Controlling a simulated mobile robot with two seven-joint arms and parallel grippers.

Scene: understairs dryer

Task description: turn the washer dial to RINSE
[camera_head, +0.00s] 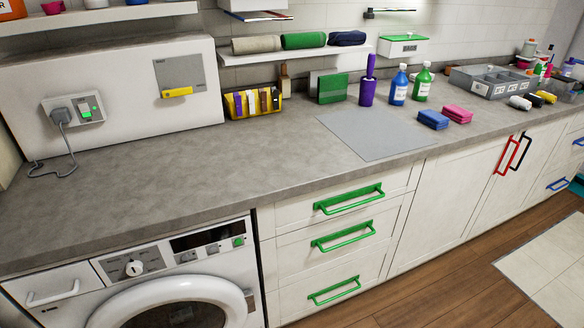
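The washer (243,296) is a white front-loader under the grey counter at the lower left. Its dial (134,268) is a round white knob on the control panel, left of the dark display (208,238). The marks around the dial are too small to read, so I cannot tell its setting. The round door (172,302) is cut off by the bottom edge of the picture. Neither of my grippers shows in this view.
The grey counter (230,165) is bare above the washer. A detergent drawer handle (52,294) is left of the dial. Green-handled drawers (340,237) stand right of the washer. A plugged-in socket (75,110) with a cable is on the back left.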

